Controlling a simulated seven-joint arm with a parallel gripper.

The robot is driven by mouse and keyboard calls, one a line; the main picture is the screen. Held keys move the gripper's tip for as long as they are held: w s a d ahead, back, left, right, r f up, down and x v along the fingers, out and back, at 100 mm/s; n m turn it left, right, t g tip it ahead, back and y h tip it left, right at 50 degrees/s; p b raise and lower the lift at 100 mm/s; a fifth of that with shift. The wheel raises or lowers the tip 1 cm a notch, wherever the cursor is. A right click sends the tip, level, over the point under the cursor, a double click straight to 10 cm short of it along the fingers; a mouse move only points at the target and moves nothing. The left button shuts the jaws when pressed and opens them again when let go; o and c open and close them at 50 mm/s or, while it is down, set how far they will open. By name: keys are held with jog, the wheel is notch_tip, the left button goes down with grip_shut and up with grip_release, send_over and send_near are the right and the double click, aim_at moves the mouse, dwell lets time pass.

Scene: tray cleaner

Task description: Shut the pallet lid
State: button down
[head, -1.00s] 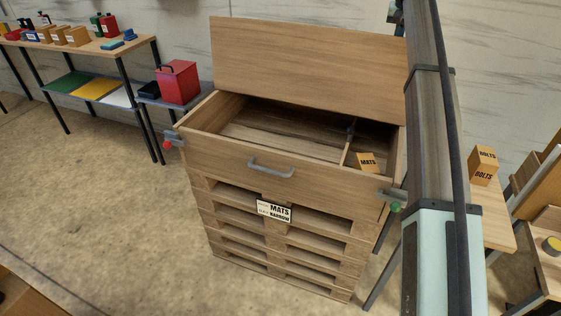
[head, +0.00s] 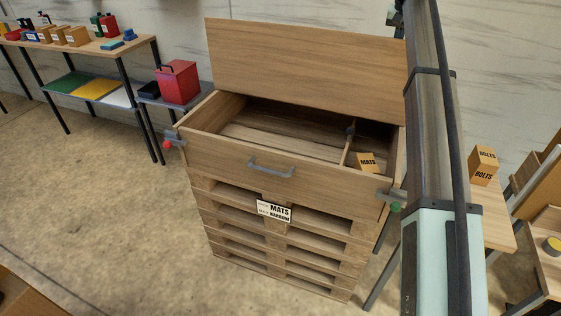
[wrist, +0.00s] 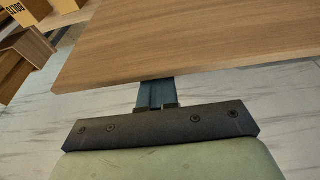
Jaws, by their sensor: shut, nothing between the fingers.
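The pallet lid (head: 300,68) is a wide wooden panel standing raised at the back of the wooden pallet box (head: 230,150). The box is open and its inside shows, with a divider and a small box marked MATS (head: 367,162) in the right compartment. In the wrist view the lid (wrist: 200,35) fills the top, its edge crossing just beyond my gripper (wrist: 157,92). My gripper is shut and empty, its fingertips at or under that edge; I cannot tell whether they touch.
A grey handle (head: 270,167) is on the box front, with a red-knobbed latch (head: 170,143) at left and a green-knobbed latch (head: 394,200) at right. A BOLTS box (head: 483,165) sits on a table at right. A red case (head: 178,82) stands left. Floor at left is clear.

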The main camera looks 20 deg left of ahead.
aim_at(396, 49)
jog(key=shift+s+f, duration=0.15)
jog(key=shift+s, duration=1.45)
jog(key=shift+s+f, duration=0.15)
jog(key=shift+s, duration=0.8)
jog(key=shift+s+f, duration=0.15)
jog(key=shift+s, duration=0.95)
jog(key=shift+s+f, duration=0.2)
jog(key=shift+s, duration=0.7)
jog(key=shift+s+f, duration=0.2)
jog(key=shift+s, duration=0.8)
jog(key=shift+s+f, duration=0.3)
jog(key=shift+s, duration=0.65)
jog(key=shift+s+f, duration=0.3)
jog(key=shift+s, duration=0.65)
jog(key=w+v, duration=0.1)
jog(key=v, duration=0.5)
jog(key=shift+w+r, duration=0.3)
jog(key=shift+r, duration=0.3)
